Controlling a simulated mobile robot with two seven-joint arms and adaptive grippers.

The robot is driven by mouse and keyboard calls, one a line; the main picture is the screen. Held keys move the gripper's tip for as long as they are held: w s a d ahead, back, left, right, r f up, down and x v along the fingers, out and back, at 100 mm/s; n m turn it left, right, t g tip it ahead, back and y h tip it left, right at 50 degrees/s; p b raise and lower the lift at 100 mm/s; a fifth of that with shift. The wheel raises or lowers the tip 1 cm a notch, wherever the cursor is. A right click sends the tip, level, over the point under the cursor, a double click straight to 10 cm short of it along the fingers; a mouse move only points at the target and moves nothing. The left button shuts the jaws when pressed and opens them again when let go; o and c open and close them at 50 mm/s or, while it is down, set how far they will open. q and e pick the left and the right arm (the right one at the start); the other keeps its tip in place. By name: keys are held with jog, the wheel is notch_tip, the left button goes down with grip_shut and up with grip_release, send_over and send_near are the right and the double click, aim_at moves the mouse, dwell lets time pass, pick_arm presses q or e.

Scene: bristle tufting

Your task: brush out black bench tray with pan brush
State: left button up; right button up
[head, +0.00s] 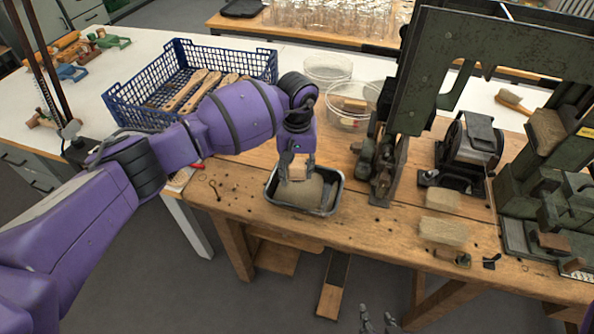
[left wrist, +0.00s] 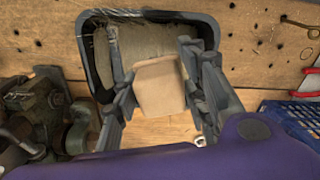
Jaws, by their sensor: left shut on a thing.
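The black bench tray (head: 340,190) stands on the wooden bench near its front edge, with a grey-beige fibrous mass inside. Its dark rim (left wrist: 92,70) also shows in the left wrist view. My left gripper (head: 296,166) points down over the tray, shut on a pale wooden block, which I take for the pan brush (head: 298,174). The block (left wrist: 158,85) sits between both fingers in the left wrist view; its lower end, against the fibrous mass, is unclear. My right gripper (head: 379,322) is at the bottom edge of the head view, fingers apart and empty.
A blue crate (head: 120,101) with wooden brush backs stands behind left. Clear round dishes (head: 328,68) stand behind the tray. A dark green machine (head: 385,165) stands close right of it. Pale blocks (head: 443,231) lie further right. Bench to the tray's left is mostly clear.

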pick_arm(q)
jog(key=shift+d+f, duration=0.1)
jog(key=shift+f, duration=3.7)
